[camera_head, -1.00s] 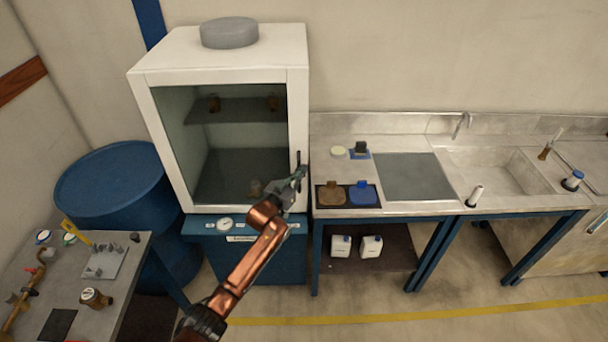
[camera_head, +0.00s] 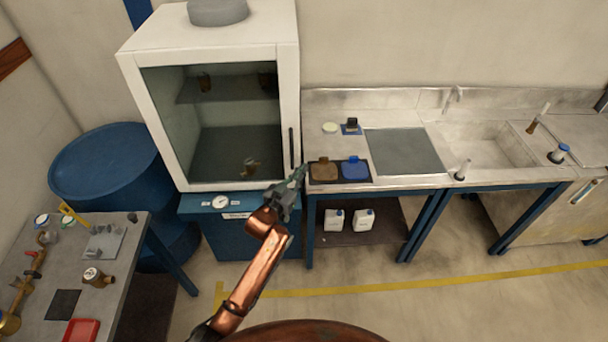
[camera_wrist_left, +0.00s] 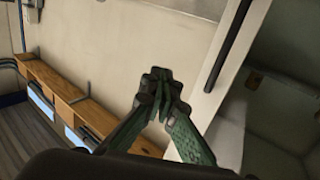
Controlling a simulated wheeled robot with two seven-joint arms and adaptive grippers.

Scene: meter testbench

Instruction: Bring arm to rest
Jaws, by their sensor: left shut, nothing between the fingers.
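My left arm (camera_head: 255,272) reaches up from the bottom of the head view. Its gripper (camera_head: 298,175) is in front of the lower right corner of the white cabinet (camera_head: 210,35), just below the dark door handle (camera_head: 291,148). In the left wrist view the green fingertips (camera_wrist_left: 160,85) meet, with nothing between them. The cabinet's edge and handle (camera_wrist_left: 228,45) show beside the fingers, apart from them. My right gripper is not in view.
A blue drum (camera_head: 110,165) and a grey table (camera_head: 120,232) are on the left. Floor (camera_head: 400,262) is clear in front.

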